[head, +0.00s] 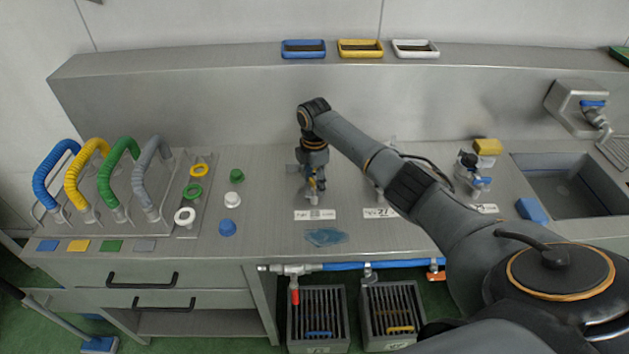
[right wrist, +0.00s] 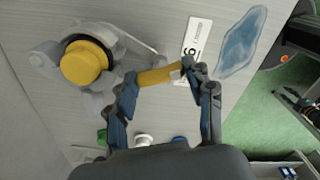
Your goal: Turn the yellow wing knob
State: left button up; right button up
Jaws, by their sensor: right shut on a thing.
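In the right wrist view a grey metal fitting stands on the steel counter and carries a round yellow cap (right wrist: 85,63). A yellow bar-shaped piece, which looks like the yellow wing knob (right wrist: 157,76), sticks out beside it. My right gripper (right wrist: 160,78) is shut on this piece, with one fingertip at each end of it. In the head view my right gripper (head: 312,190) points down at the fitting behind the white label (head: 315,215) and hides most of it. My left gripper is not in view.
Colored hoses (head: 120,180) and loose caps (head: 228,228) are on the left of the counter. A blue puddle-like patch (head: 325,237) lies in front of the label. Another fitting (head: 474,180), a yellow block (head: 487,146) and a sink (head: 570,190) are on the right.

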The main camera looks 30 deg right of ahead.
aim_at(314, 182)
jog(key=n+b, duration=0.1)
jog(key=n, duration=0.5)
jog(key=shift+f+n, duration=0.15)
jog(key=shift+n, duration=0.15)
jog(key=n+b, duration=0.1)
jog(key=n, duration=0.5)
jog(key=shift+s, duration=0.1)
jog(key=shift+a+n, duration=0.1)
jog(key=shift+n, duration=0.2)
jog(key=o, duration=1.2)
jog(key=shift+c, duration=0.2)
jog(key=shift+r, duration=0.45)
notch_tip(314, 182, up, 11)
jog(key=shift+r, duration=0.15)
